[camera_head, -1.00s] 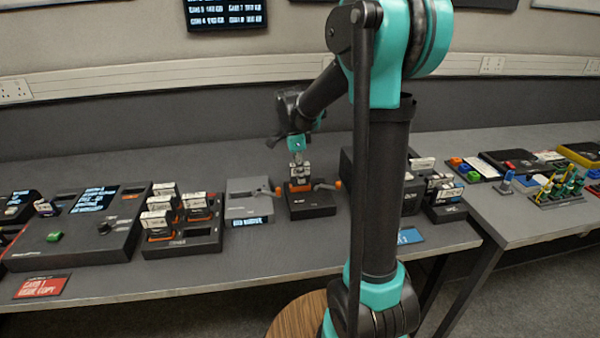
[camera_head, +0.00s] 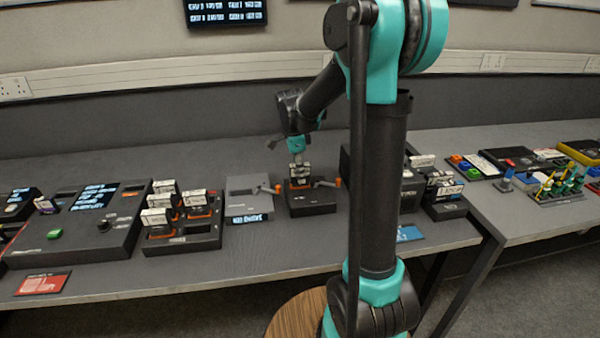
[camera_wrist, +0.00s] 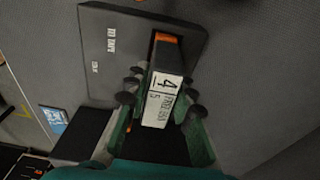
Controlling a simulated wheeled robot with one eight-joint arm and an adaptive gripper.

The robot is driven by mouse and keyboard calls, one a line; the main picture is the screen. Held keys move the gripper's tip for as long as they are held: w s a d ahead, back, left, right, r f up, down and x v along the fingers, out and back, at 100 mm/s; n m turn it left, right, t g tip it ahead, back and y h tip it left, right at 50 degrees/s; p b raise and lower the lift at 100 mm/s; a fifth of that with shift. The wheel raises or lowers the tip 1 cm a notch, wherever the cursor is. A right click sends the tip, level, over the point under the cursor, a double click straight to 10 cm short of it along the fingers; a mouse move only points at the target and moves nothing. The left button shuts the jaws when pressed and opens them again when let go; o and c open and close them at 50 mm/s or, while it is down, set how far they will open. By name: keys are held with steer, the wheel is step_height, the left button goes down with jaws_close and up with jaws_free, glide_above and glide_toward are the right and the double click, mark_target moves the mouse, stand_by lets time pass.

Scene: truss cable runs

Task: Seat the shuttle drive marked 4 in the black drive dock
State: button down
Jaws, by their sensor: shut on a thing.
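The shuttle drive marked 4 (camera_wrist: 163,99) is a pale-labelled block between the fingers of my gripper (camera_wrist: 160,103) in the wrist view. My gripper is shut on it, and it also shows in the head view (camera_head: 298,158). The black drive dock (camera_head: 312,206) is below my gripper on the grey table, with an orange-tipped lever at its right. The dock's dark top shows in the wrist view (camera_wrist: 110,45), with orange at the drive's far end. The drive stands upright at the dock's slot. How deep it sits is hidden.
A grey dock (camera_head: 246,206) with a similar lever stands close on the left. Further left is a black rack (camera_head: 180,243) with several drives. A dark box (camera_head: 408,190) and another drive rack (camera_head: 444,211) stand to the right. The table front is mostly clear.

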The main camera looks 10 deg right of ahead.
steer(key=c, duration=1.2)
jaws_free()
steer(key=shift+o, duration=0.2)
steer(key=shift+o, duration=1.3)
steer(key=shift+r, duration=3.75)
